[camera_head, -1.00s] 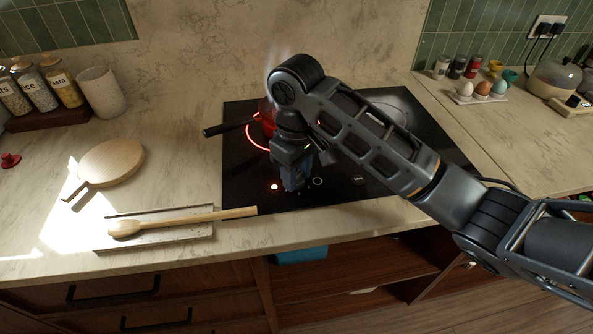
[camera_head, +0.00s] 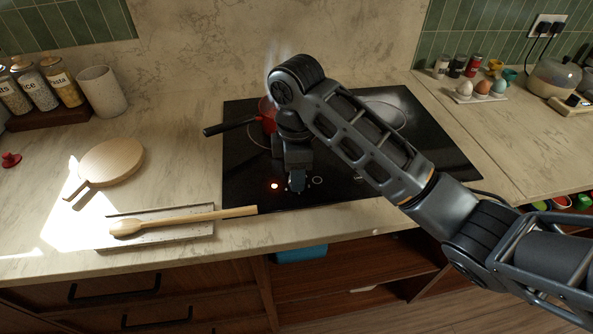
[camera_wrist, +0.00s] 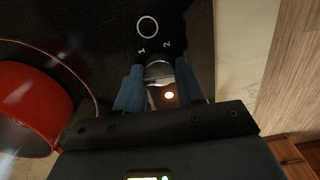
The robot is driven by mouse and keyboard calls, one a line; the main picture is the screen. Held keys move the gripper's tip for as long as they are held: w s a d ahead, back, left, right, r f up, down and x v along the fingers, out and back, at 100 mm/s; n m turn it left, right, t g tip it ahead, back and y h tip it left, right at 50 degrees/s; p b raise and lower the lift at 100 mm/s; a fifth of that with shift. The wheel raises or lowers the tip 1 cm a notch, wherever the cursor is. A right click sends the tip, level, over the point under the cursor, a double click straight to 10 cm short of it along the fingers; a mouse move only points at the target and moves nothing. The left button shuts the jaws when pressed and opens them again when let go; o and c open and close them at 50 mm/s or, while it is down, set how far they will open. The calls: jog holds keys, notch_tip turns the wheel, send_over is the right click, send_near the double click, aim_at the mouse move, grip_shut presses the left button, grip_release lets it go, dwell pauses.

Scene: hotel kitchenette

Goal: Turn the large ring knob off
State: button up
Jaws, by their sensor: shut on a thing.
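The cooktop (camera_head: 440,165) is a black glass plate set into the counter. In the wrist view, a small silver knob (camera_wrist: 158,72) sits between the blue fingers of my gripper (camera_wrist: 160,92), which is shut on it. In the head view my gripper (camera_head: 297,184) is at the cooktop's front edge and hides the knob. Printed marks "1", "2" and a white circle show beside the knob in the wrist view. A small orange-white light (camera_wrist: 169,95) is lit by the fingers; a red-white light (camera_head: 274,186) also shows in the head view. The ring under the red pan (camera_wrist: 32,105) looks dark, not glowing.
The red pan (camera_head: 266,112) stands on the left ring, close beside my wrist, its black handle (camera_head: 229,127) pointing left. A wooden spoon (camera_head: 180,220) lies on a tray (camera_head: 150,240) at the front left. Eggs in a holder (camera_head: 480,97) stand at the right.

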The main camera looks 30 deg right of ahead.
jog(key=shift+n, duration=0.6)
jog(key=o, duration=1)
jog(key=shift+o, duration=0.2)
jog(key=shift+r, duration=0.1)
jog(key=shift+r, duration=3.75)
